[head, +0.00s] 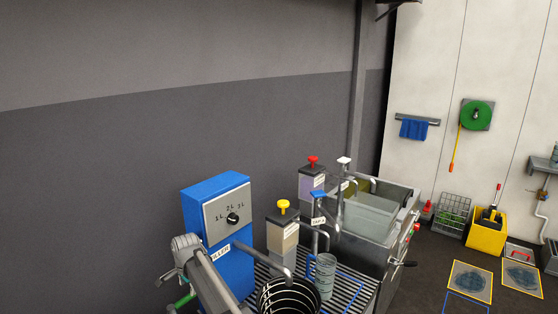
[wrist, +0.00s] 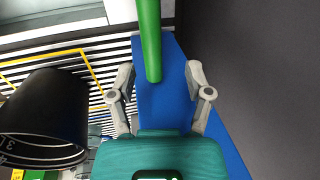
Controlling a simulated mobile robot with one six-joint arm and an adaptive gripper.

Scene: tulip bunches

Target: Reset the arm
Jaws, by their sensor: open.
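My gripper (wrist: 161,72) is open in the wrist view, with its two grey fingers spread apart. A green bar (wrist: 150,40) runs between the fingers from the top of the picture. Neither finger visibly touches it. Green also shows beside my gripper (head: 170,287) at the lower left of the head view. My arm is folded in front of the blue filler box (head: 232,262), which has a dial on its face. The blue surface (wrist: 172,100) fills the space behind the fingers in the wrist view.
A black bucket (wrist: 45,105) with marks inside its rim stands on the slatted rack (wrist: 92,50), left of my gripper. Pump dispensers with yellow (head: 283,235), blue and other tops stand beside a sink (head: 375,215). A dark wall (wrist: 270,70) is close on the right.

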